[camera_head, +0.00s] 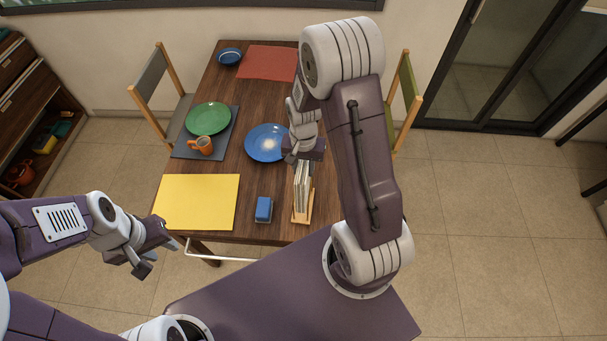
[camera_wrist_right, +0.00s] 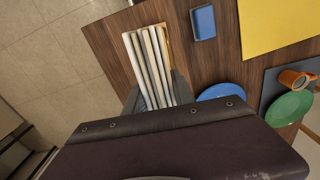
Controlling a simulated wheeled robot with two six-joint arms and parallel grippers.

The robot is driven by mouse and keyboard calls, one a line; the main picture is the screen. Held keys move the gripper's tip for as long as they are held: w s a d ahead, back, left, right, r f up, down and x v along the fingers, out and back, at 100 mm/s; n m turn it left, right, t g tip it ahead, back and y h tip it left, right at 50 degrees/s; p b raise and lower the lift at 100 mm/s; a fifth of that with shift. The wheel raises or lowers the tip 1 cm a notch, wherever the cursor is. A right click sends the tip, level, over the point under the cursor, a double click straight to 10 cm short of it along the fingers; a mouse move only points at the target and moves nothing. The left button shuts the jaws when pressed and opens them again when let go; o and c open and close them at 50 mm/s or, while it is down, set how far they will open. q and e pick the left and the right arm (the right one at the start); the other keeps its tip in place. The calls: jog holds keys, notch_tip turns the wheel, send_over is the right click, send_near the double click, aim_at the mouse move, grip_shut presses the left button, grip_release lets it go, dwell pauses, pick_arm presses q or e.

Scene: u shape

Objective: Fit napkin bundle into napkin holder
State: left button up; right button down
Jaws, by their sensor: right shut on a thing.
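The napkin bundle (camera_head: 302,184), several pale upright layers, is at the front right of the table. My right gripper (camera_head: 303,160) is shut on its far end; in the right wrist view the bundle (camera_wrist_right: 150,60) extends from between the fingers (camera_wrist_right: 157,95). The wooden napkin holder (camera_head: 302,216) is under and around the bundle's near end, and a strip of its side shows in the wrist view (camera_wrist_right: 168,45). The bundle hides most of the holder, so I cannot tell how deep it sits. My left gripper (camera_head: 157,258) is open and empty, off the table's front left corner.
A blue block (camera_head: 264,209) sits just left of the holder, near a yellow mat (camera_head: 197,202). A blue plate (camera_head: 266,143) lies behind. A green plate (camera_head: 208,118) and orange mug (camera_head: 201,146) are on a grey mat (camera_head: 183,150). Chairs flank the table.

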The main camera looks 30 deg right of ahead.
notch_tip(320, 180, down, 4)
jog(key=shift+f+b, duration=0.35)
jog(key=shift+f, duration=0.3)
jog(key=c, duration=1.1)
grip_release()
jog(key=shift+o, duration=0.2)
jog(key=shift+r, duration=0.1)
